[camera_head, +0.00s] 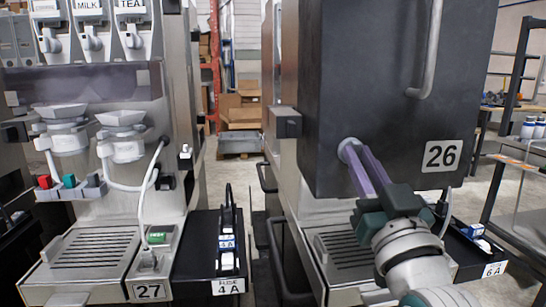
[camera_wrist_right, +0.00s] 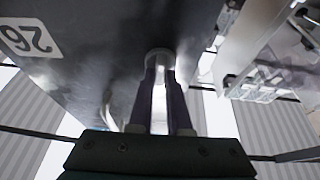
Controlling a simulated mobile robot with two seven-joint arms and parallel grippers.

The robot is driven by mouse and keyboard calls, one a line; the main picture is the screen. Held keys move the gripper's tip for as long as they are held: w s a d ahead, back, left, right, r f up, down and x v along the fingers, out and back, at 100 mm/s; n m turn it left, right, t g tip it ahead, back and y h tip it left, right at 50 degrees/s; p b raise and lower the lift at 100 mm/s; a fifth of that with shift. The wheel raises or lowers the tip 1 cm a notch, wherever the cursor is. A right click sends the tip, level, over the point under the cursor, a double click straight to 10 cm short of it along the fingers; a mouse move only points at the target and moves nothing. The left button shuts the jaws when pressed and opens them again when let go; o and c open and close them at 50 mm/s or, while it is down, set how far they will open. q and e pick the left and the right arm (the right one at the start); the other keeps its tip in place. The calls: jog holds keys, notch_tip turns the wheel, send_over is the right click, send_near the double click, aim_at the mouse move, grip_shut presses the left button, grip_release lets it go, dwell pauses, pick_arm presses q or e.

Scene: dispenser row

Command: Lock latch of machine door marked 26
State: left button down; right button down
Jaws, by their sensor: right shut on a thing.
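The dark door (camera_head: 375,70) of the machine marked 26 (camera_head: 441,155) is at the upper right of the head view and looks closed. A small round grey latch knob (camera_head: 347,147) sits low on the door's left part. My right gripper (camera_head: 354,153) has its purple fingers shut on this latch. In the right wrist view the latch (camera_wrist_right: 160,57) shows between the fingertips, and the label 26 (camera_wrist_right: 28,38) appears upside down at the upper left. The latch's exact angle is partly hidden by the fingers. My left gripper is not in view.
A curved door handle (camera_head: 431,55) is above the label. A grey block (camera_head: 286,123) juts from the machine's left edge. The machine marked 27 (camera_head: 150,291) stands at the left, with the black box 4 A (camera_head: 228,286) beside it. A narrow gap separates the machines.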

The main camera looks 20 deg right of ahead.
jog(key=shift+n+y, duration=0.4)
jog(key=shift+n, duration=0.1)
jog(key=n+g+y+p, duration=0.1)
jog(key=n+y+p, duration=0.1)
jog(key=n, duration=0.5)
jog(key=n+g+y+p, duration=0.1)
jog(key=n+y+p, duration=0.2)
jog(key=n, duration=0.4)
jog(key=n+g+y+p, duration=0.1)
jog(key=n+y+p, duration=0.1)
jog(key=n, duration=0.5)
jog(key=shift+d+r+p, duration=0.15)
jog(key=shift+r+p, duration=0.05)
jog(key=shift+p, duration=0.15)
jog(key=shift+n+g, duration=0.3)
jog(key=c, duration=0.9)
grip_release()
jog(key=shift+o, duration=0.2)
jog(key=shift+s, duration=0.1)
